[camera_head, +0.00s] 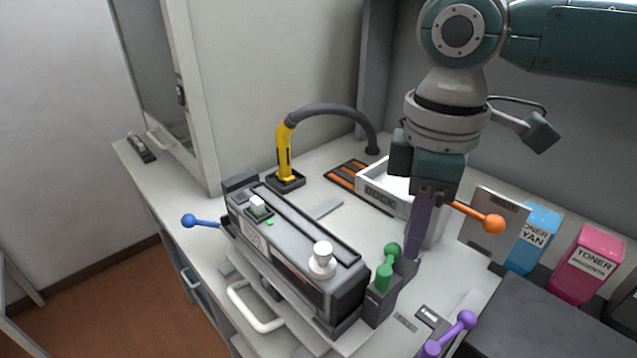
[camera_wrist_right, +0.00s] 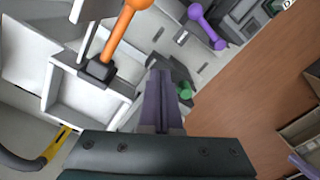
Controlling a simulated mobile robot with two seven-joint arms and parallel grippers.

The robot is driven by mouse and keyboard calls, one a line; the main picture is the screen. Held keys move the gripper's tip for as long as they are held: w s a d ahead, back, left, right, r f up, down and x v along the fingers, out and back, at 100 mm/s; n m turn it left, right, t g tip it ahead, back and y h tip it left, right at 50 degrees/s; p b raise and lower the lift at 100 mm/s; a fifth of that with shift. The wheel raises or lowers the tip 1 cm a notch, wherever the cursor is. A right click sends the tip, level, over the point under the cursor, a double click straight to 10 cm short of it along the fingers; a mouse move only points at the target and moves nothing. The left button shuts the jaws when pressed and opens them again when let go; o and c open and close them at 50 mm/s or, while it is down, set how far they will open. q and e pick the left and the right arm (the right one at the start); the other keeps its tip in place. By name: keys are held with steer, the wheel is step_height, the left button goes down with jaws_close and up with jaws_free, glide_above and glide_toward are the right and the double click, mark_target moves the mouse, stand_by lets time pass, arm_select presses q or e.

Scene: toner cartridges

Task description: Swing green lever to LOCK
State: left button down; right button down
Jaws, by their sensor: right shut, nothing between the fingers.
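The green lever (camera_head: 386,272) stands nearly upright on a dark mount at the right end of the grey cartridge unit (camera_head: 290,235), its round knob on top. My right gripper (camera_head: 413,254) points down just to the right of the lever, its narrow purple-grey fingers closed together with nothing between them. In the right wrist view, the closed fingers (camera_wrist_right: 161,88) end close to the green knob (camera_wrist_right: 185,91); I cannot tell whether they touch it. The rest of the lever is mostly hidden there. My left gripper is in neither view.
An orange lever (camera_head: 488,222) lies behind and right of my gripper, and a purple lever (camera_head: 455,330) in front. A white tray (camera_head: 372,183) stands behind. Toner boxes, cyan (camera_head: 533,237) and magenta (camera_head: 590,263), stand at the right. A blue-knobbed lever (camera_head: 190,220) is at the left.

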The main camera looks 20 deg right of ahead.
steer(key=shift+w, duration=0.15)
steer(key=shift+w+a, duration=0.15)
steer(key=shift+w, duration=0.15)
stand_by(0.3)
steer(key=shift+w+a, duration=0.1)
steer(key=shift+a, duration=0.05)
steer(key=shift+w+p, duration=0.1)
steer(key=shift+p, duration=0.2)
steer(key=shift+w+a, duration=0.15)
steer(key=shift+a, duration=0.05)
steer(key=shift+w+a, duration=0.1)
steer(key=shift+w, duration=0.05)
stand_by(0.4)
